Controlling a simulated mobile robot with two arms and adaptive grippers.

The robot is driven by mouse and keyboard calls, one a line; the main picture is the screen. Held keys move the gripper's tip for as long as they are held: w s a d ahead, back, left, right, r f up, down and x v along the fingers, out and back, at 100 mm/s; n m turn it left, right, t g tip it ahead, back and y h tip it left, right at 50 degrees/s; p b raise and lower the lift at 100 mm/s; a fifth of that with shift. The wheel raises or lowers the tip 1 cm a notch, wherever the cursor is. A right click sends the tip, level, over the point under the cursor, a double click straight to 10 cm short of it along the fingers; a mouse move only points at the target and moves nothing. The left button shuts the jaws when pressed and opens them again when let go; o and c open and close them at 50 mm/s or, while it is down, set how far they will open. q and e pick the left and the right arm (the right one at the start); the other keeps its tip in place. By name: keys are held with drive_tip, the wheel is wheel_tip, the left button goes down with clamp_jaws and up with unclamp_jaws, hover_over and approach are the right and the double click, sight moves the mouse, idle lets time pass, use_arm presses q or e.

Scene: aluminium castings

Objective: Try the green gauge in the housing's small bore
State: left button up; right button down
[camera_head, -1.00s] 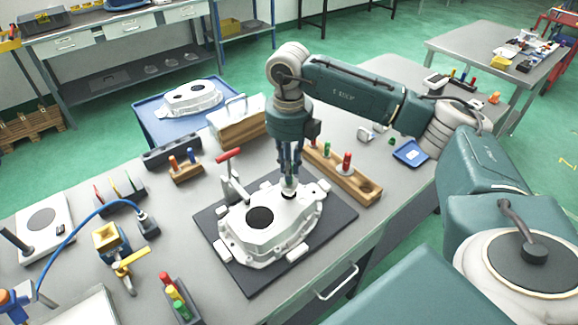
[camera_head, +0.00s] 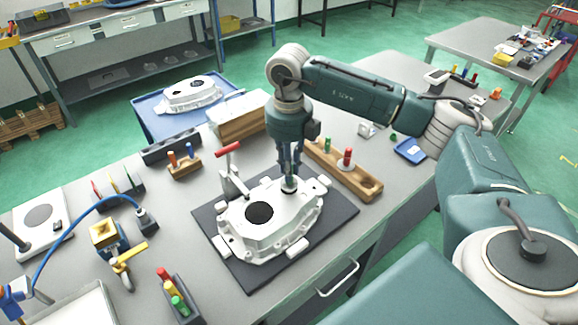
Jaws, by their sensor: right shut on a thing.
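The pale aluminium housing (camera_head: 238,222) lies on a dark mat (camera_head: 238,275) on the bench, its large dark bore facing up. My right gripper (camera_head: 289,178) points straight down over the housing's small bore and is shut on a gauge. The gauge's pale metal end (camera_head: 289,187) shows below the fingers at the small bore. Its handle colour is hidden by the fingers, and I cannot tell how deep it sits. A green-handled gauge (camera_head: 327,146) stands in the wooden rack (camera_head: 367,188) behind, beside a red-handled one (camera_head: 347,157). My left gripper is not in view.
A red-handled toggle clamp (camera_head: 230,170) stands close left of the gripper. A block with red and green handles (camera_head: 178,300) stands at the front. A second housing (camera_head: 190,95) lies on a blue surface behind. Bare bench shows left of the mat.

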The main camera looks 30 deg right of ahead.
drive_tip(key=shift+f+b, duration=0.55)
drive_tip(key=shift+f, duration=0.25)
drive_tip(key=shift+r, duration=0.1)
idle(0.9)
drive_tip(key=shift+r+p, duration=2.6)
drive_tip(key=shift+r, duration=1.3)
